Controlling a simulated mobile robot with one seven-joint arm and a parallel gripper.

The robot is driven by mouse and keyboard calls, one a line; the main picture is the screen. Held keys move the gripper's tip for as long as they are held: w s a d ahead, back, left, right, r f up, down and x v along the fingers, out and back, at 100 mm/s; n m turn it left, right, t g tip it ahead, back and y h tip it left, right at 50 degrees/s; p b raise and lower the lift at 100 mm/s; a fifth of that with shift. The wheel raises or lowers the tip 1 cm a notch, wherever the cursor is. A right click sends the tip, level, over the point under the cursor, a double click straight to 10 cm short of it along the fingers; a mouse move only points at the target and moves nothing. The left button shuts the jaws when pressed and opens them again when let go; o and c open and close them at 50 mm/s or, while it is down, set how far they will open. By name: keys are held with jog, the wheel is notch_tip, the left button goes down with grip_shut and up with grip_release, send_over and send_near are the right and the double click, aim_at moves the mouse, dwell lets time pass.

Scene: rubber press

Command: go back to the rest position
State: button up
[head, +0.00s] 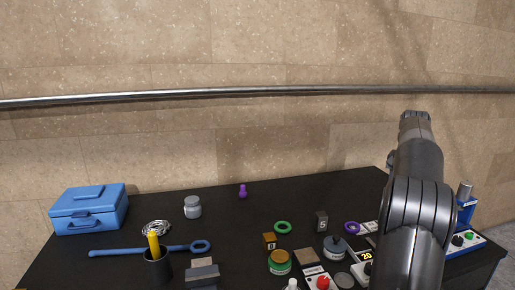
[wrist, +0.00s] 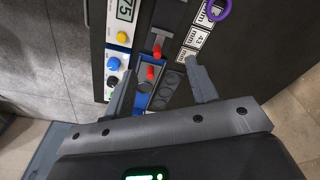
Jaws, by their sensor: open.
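My gripper (wrist: 160,70) is open in the wrist view, with its two grey fingers spread and nothing held between them. The fingers reach over a small blue press (wrist: 144,88) with red-tipped parts, which shows between them; I cannot tell how high above it they are. In the head view my dark arm stands at the right and hides part of the table behind it. The gripper itself cannot be made out there.
The black table (head: 130,222) holds a blue toolbox (head: 88,210), a black cup (head: 157,268), a blue wrench (head: 140,251), a green ring (head: 283,227) and a grey jar (head: 193,208). A control panel (wrist: 118,50) stands beside the press. A metal rail (head: 250,92) crosses the wall.

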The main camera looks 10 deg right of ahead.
jog(key=s+a+r+n+t, duration=0.1)
jog(key=s+a+r+n, duration=0.1)
jog(key=a, duration=0.8)
jog(key=s+a+r+n+t, duration=0.1)
jog(key=s+a+r+n, duration=0.15)
jog(key=a, duration=0.85)
jog(key=s+a+r+n+t, duration=0.1)
jog(key=s+a+r, duration=0.15)
jog(key=a, duration=0.75)
jog(key=s+a+f+n+t, duration=0.1)
jog(key=s+a+f+n, duration=0.2)
jog(key=s+a+f, duration=0.2)
jog(key=s+a+f+n+t+y, duration=0.1)
jog(key=s+a+f+n, duration=0.2)
jog(key=s+a, duration=0.9)
notch_tip(320, 180, down, 3)
jog(key=shift+s+a+f, duration=0.1)
jog(key=shift+s+a, duration=0.1)
jog(key=shift+s, duration=0.95)
